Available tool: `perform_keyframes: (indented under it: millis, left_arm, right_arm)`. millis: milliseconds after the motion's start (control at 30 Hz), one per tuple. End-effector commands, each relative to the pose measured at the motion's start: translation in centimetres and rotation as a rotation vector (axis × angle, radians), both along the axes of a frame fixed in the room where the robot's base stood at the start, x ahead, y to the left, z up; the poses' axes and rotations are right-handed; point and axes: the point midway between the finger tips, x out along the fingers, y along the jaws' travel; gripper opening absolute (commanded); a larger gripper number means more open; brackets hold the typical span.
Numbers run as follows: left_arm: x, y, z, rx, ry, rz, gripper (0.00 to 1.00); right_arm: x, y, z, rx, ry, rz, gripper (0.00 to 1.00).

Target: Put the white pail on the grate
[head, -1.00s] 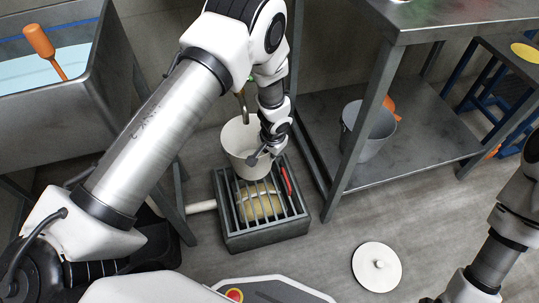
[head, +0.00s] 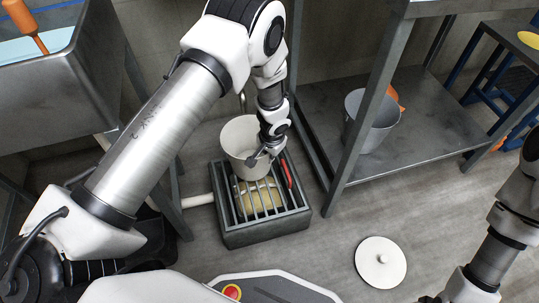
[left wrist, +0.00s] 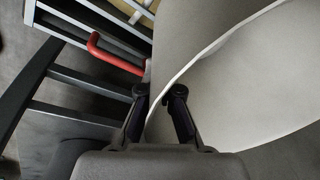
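The white pail (head: 238,140) hangs from my left gripper (head: 262,155), over the back part of the grate (head: 236,218). The gripper's two fingers (left wrist: 158,92) are shut on the pail's rim, one on each side of the wall. The pail's white wall (left wrist: 235,75) fills the right of the left wrist view. The pail hides the back of the grate; I cannot tell whether its base touches the bars. Dark bars (left wrist: 75,75) show at left in the left wrist view. My right arm is at the right edge; its gripper is out of view.
A red handle (head: 287,175) lies at the grate's right side, and a tan object (head: 262,200) shows among the bars. A steel basin (head: 60,100) stands left. A shelf with a grey bucket (head: 370,122) is right. A round white lid (head: 380,262) lies on the floor.

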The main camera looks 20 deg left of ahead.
Motion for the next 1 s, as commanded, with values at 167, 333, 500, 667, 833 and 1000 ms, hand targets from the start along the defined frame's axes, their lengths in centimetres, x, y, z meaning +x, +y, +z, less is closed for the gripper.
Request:
perform_keyframes:
  millis: [167, 333, 500, 667, 833, 1000]
  left_arm:
    - [0.0, 0.0, -0.5, 0.000, 0.000, 0.000, 0.00]
    - [0.0, 0.0, -0.8, 0.000, 0.000, 0.000, 0.00]
    - [0.0, 0.0, -0.7, 0.000, 0.000, 0.000, 0.35]
    - [0.0, 0.0, -0.7, 0.000, 0.000, 0.000, 0.35]
    - [0.0, 0.0, -0.4, 0.000, -0.001, 0.000, 0.35]
    - [-0.3, -0.4, 2.5, 0.000, -0.004, 0.001, 0.35]
  right_arm:
    - [0.0, 0.0, -0.5, 0.000, 0.000, 0.000, 0.40]
    - [0.0, 0.0, -0.8, 0.000, 0.000, 0.000, 0.40]
    - [0.0, 0.0, -0.7, 0.000, 0.000, 0.000, 0.40]
    - [0.0, 0.0, -0.7, 0.000, 0.000, 0.000, 0.40]
    - [0.0, 0.0, -0.7, 0.000, 0.000, 0.000, 0.40]
    - [0.0, 0.0, -0.7, 0.000, 0.000, 0.000, 0.40]
